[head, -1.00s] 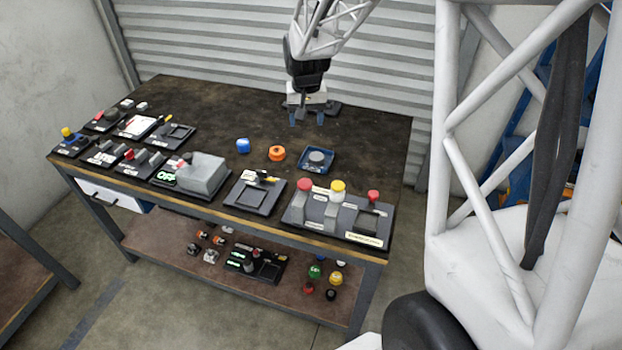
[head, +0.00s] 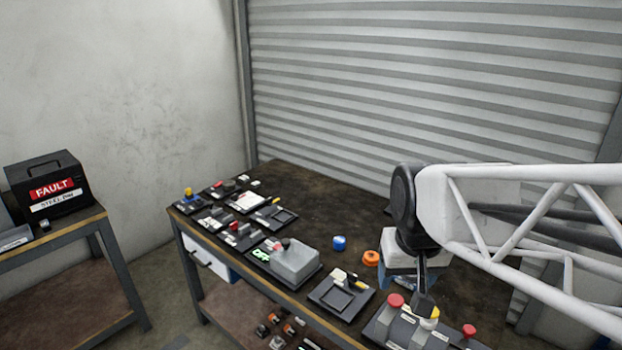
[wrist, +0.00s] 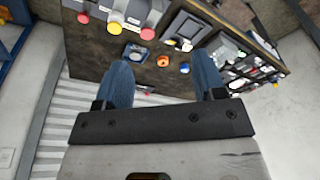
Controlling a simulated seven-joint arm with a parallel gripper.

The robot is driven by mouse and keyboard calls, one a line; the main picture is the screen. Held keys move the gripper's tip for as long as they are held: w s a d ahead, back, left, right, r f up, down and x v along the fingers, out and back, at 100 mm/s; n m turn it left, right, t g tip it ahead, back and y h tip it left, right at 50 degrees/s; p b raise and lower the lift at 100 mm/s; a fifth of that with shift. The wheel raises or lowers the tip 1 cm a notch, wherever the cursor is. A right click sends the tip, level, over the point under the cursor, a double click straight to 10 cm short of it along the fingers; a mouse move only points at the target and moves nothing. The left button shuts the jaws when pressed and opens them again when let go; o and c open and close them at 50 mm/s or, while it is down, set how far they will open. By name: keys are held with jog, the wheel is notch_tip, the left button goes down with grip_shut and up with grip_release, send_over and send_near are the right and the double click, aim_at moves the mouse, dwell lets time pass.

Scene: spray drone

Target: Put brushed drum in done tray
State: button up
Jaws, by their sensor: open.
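In the wrist view a small blue tray (wrist: 127,51) lies on the bench, with a round grey piece (wrist: 137,54) in it that may be the brushed drum; the picture is too small to be sure. No label on the tray can be read. My gripper (wrist: 163,72) is open, its two blue fingers spread wide with nothing between them. It hangs apart from the bench top.
An orange ring-like piece (head: 371,258) and a blue piece (head: 339,243) lie on the bench. Along its front edge stand dark fixtures, a grey block (head: 295,262) and red and yellow knobs. A black FAULT box (head: 48,185) is on another table. The rear bench top is clear.

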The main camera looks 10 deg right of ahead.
jog(key=s+a, duration=0.1)
jog(key=s, duration=0.5)
jog(key=shift+s+a+n, duration=0.25)
jog(key=shift+a+n, duration=0.05)
jog(key=shift+n, duration=0.1)
jog(key=shift+f, duration=0.1)
dwell(0.8)
